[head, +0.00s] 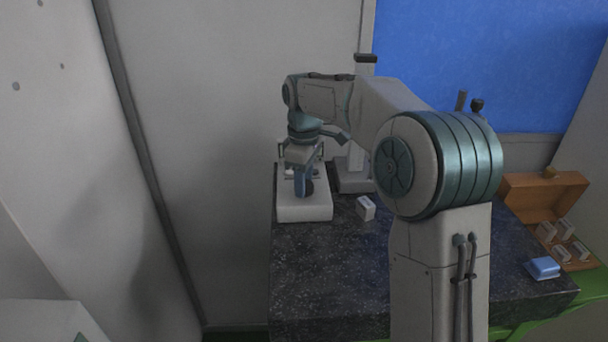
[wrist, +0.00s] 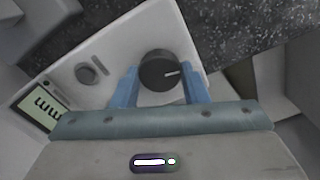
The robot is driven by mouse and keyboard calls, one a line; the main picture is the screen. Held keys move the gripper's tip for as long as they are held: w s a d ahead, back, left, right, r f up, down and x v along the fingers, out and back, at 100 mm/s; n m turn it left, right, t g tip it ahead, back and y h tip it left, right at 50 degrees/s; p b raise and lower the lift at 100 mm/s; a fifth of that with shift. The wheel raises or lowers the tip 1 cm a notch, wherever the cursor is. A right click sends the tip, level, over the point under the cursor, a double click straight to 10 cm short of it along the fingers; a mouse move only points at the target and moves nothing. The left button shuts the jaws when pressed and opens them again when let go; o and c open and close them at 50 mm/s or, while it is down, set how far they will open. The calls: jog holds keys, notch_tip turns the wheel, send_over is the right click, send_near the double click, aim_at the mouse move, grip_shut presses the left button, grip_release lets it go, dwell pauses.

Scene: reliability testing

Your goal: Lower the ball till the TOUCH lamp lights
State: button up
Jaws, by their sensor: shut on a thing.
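The white instrument (head: 305,212) stands at the back left of the dark speckled worktop; its pale top shows in the wrist view (wrist: 95,45). On it is a round black knob (wrist: 158,70) with a white pointer line, pointing right in the wrist view. My gripper (head: 304,187) reaches down over the instrument. In the wrist view its blue fingers (wrist: 160,84) are on both sides of the knob, shut on it. A smaller grey knob (wrist: 92,73) and a lit display (wrist: 40,107) with dark characters lie to the left. I cannot make out the ball or the TOUCH lamp.
A grey stand (head: 355,180) rises just right of the instrument. A small white block (head: 366,208) lies near it. At the right are a blue block (head: 543,267) and an open brown case (head: 545,190) holding several white blocks. The front left worktop (head: 325,275) is clear.

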jog(key=n+p, duration=0.2)
jog(key=n, duration=0.4)
jog(key=shift+r+n, duration=0.1)
jog(key=shift+n, duration=0.2)
jog(key=n+p, duration=0.2)
jog(key=n, duration=0.4)
jog(key=shift+n, duration=0.3)
jog(key=o, duration=1)
notch_tip(320, 180, up, 14)
jog(key=shift+f+b, duration=0.2)
jog(key=shift+b, duration=0.15)
